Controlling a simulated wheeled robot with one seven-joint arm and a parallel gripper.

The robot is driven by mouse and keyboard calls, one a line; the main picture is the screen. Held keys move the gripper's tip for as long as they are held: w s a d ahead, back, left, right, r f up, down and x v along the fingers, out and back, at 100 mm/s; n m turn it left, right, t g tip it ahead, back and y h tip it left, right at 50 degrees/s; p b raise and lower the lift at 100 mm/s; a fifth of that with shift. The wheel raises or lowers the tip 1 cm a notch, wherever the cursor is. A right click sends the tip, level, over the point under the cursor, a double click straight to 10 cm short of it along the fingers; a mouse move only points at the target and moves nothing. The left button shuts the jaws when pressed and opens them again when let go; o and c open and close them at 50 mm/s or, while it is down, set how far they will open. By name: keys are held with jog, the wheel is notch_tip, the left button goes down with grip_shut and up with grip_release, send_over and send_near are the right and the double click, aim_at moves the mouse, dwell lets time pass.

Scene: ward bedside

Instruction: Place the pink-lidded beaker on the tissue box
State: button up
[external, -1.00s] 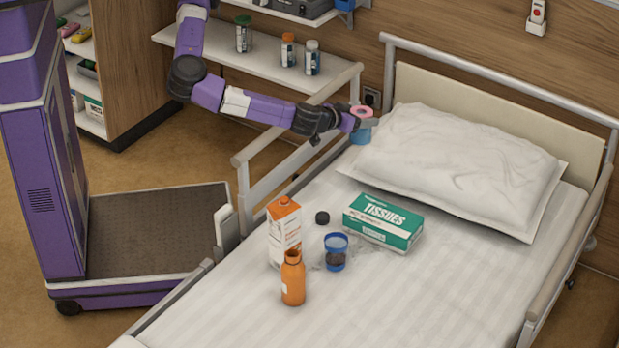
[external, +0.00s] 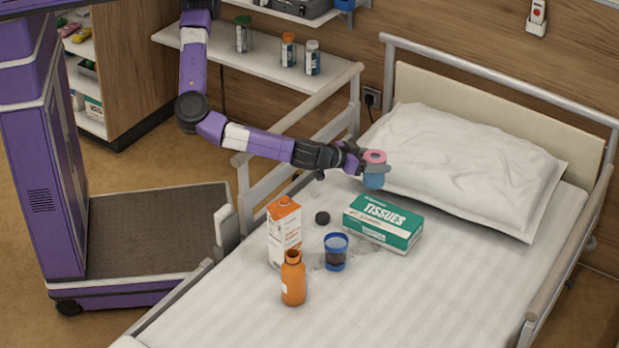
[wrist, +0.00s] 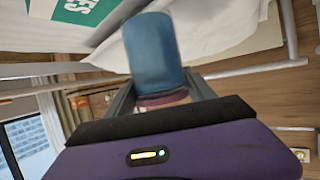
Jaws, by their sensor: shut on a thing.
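My gripper (external: 367,165) is shut on the pink-lidded beaker (external: 374,180), which has a blue body and a pink lid. In the wrist view the beaker's blue body (wrist: 153,50) shows between my fingers, with the lid end near the palm. The green and white tissue box (external: 383,222) lies flat on the bed, its top bare. A corner of it shows at the top left of the wrist view (wrist: 80,8).
A pillow (external: 465,165) lies behind. A bed rail (external: 300,130) runs beneath my arm.

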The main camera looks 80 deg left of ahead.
aim_at(374, 179)
notch_tip(374, 179, down, 7)
jog(key=shift+r+b, duration=0.1)
jog(key=shift+b, duration=0.9)
jog(key=o, duration=1.8)
jog(key=shift+r, duration=0.1)
jog(key=p+v, duration=0.2)
jog(key=v, duration=1)
